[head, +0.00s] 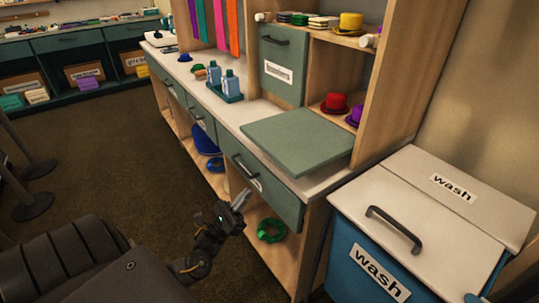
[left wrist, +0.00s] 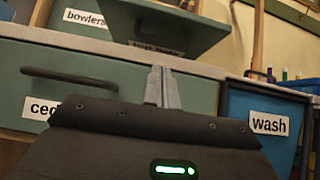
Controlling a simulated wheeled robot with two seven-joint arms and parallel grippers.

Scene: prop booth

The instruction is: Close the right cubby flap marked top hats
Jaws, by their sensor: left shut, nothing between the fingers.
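The right cubby flap (head: 297,141) is a grey-green panel swung down open, lying roughly level just over the counter in front of the cubby. In the left wrist view its underside (left wrist: 165,22) shows from below, with a label partly hidden that seems to read top hats (left wrist: 156,48). The open cubby above it holds a red hat (head: 335,104) and a purple hat (head: 354,116). My left gripper (head: 243,197) is shut and empty, in front of the drawer, below the flap and apart from it. Its fingertips also show in the left wrist view (left wrist: 163,72). My right gripper is out of view.
The left cubby flap (head: 283,70), marked bowlers, stands shut. A drawer (head: 260,183) with a dark handle is beneath the counter (head: 240,116). Blue bottles (head: 230,85) stand on a tray left of the flap. A blue wash bin (head: 350,255) with a white lid stands at right.

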